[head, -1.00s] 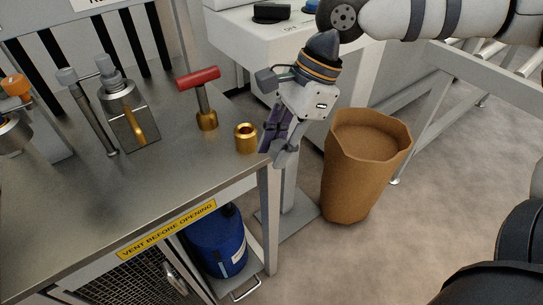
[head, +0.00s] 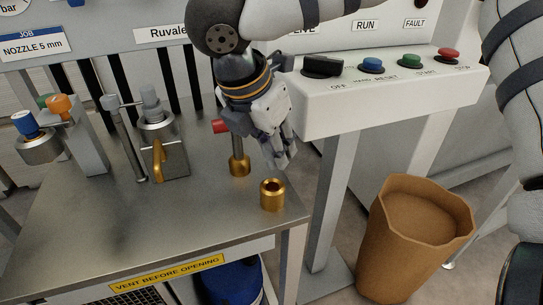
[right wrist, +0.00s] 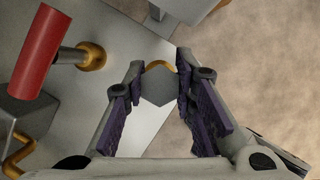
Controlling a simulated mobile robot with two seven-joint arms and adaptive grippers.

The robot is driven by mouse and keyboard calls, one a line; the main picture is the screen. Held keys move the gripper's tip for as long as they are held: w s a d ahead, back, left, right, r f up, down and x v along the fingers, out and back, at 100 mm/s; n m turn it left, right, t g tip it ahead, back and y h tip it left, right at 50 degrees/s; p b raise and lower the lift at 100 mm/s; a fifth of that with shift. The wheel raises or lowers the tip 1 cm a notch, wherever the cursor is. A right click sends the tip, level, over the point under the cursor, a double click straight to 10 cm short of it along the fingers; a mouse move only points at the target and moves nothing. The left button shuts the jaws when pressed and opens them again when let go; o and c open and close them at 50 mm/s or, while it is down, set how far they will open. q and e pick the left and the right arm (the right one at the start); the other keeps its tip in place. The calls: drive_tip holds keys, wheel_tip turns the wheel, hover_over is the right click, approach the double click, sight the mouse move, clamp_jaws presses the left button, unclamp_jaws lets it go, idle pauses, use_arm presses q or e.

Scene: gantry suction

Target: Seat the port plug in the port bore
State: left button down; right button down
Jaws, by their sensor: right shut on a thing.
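The port plug (right wrist: 158,89) shows in the right wrist view as a grey hexagonal head between my right gripper's fingers. My right gripper (head: 281,158) is shut on it. In the head view the fingers point down, just above the brass port in the picture, and I cannot make out the plug there. The port bore is the open top of the short brass cylinder (head: 272,199) near the table's front right corner. In the right wrist view a brass rim (right wrist: 160,65) shows partly behind the plug; the plug hides the rest. The plug appears apart from the bore. My left gripper is not in view.
A red-handled brass valve (head: 240,166) stands close behind the port, partly hidden by my gripper. A steel block with a brass lever (head: 157,162) is further left. The control box (head: 365,105) is at the right. A brown bin (head: 408,235) stands on the floor.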

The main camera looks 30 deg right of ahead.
sight(268, 164)
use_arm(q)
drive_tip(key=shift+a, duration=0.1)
use_arm(e)
drive_tip(key=shift+a, duration=0.15)
drive_tip(key=shift+r, duration=0.15)
drive_tip(key=shift+f+p, duration=0.25)
drive_tip(key=shift+p, duration=0.3)
wheel_tip(268, 164, down, 2)
drive_tip(key=shift+f, duration=0.2)
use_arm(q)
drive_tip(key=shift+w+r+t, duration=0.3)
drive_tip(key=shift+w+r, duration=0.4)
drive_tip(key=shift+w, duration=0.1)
use_arm(e)
drive_tip(key=shift+f, duration=0.6)
drive_tip(key=shift+f, duration=0.15)
drive_tip(key=shift+f, duration=0.8)
drive_tip(key=c, duration=1.2)
unclamp_jaws()
drive_tip(key=shift+c, duration=0.2)
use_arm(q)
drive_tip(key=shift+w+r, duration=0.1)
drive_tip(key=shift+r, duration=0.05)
